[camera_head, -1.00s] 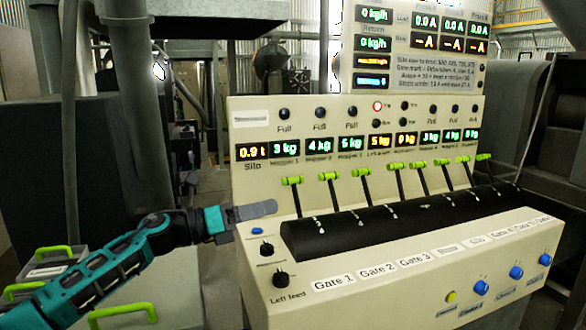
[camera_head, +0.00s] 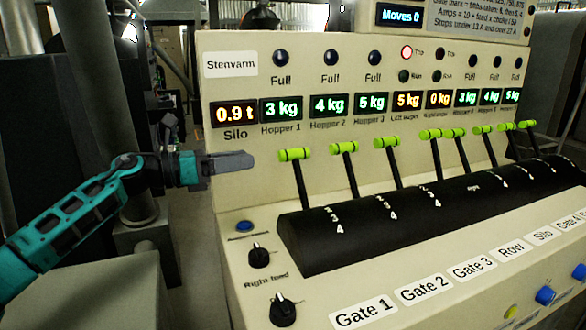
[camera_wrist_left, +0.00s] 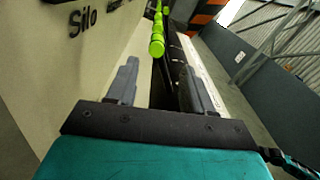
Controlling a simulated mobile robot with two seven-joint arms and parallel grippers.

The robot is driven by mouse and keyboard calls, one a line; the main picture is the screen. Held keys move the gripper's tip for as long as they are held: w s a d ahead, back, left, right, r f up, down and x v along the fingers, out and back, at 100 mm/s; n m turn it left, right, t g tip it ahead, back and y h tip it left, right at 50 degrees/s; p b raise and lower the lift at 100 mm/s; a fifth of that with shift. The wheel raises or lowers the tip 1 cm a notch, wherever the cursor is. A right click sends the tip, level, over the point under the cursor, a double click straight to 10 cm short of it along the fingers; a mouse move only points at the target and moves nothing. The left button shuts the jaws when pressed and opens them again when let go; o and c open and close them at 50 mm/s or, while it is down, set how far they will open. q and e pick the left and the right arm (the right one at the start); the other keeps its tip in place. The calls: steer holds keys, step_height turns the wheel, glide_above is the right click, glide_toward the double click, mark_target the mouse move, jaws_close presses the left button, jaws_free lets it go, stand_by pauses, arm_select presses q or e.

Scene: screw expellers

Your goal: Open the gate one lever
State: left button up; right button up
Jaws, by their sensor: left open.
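The gate one lever is the leftmost lever, a black rod with a lime-green cross handle (camera_head: 295,154), standing above the "Gate 1" label (camera_head: 363,313). It leans back slightly on the black drum (camera_head: 390,215). My left gripper (camera_head: 235,162) is just left of this handle, pointing right at about its height, apart from it in the picture. In the left wrist view the two fingers (camera_wrist_left: 158,85) are spread apart, with nothing between them close up. The green handle (camera_wrist_left: 157,46) shows ahead, beyond the fingertips, with more handles lined up behind it. My right gripper is not in view.
More green-handled levers, such as gate two's (camera_head: 344,147) and gate three's (camera_head: 386,142), stand close together to the right. The panel wall (camera_head: 225,87) with displays rises behind. A blue button (camera_head: 245,226) and black knobs (camera_head: 259,257) sit on the console's left front.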

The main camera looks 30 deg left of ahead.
mark_target(290, 156)
arm_select(q)
steer(key=x, duration=0.4)
steer(key=p+x, duration=0.1)
steer(key=x, duration=0.2)
steer(key=p+x, duration=0.1)
steer(key=x, duration=0.3)
steer(key=shift+w+d+f, duration=0.1)
steer(key=shift+w+f, duration=0.25)
steer(key=shift+w+d+f, duration=0.1)
steer(key=shift+w+d, duration=0.4)
steer(key=shift+w, duration=0.05)
steer(key=shift+c, duration=0.2)
jaws_close()
steer(key=shift+a, duration=0.1)
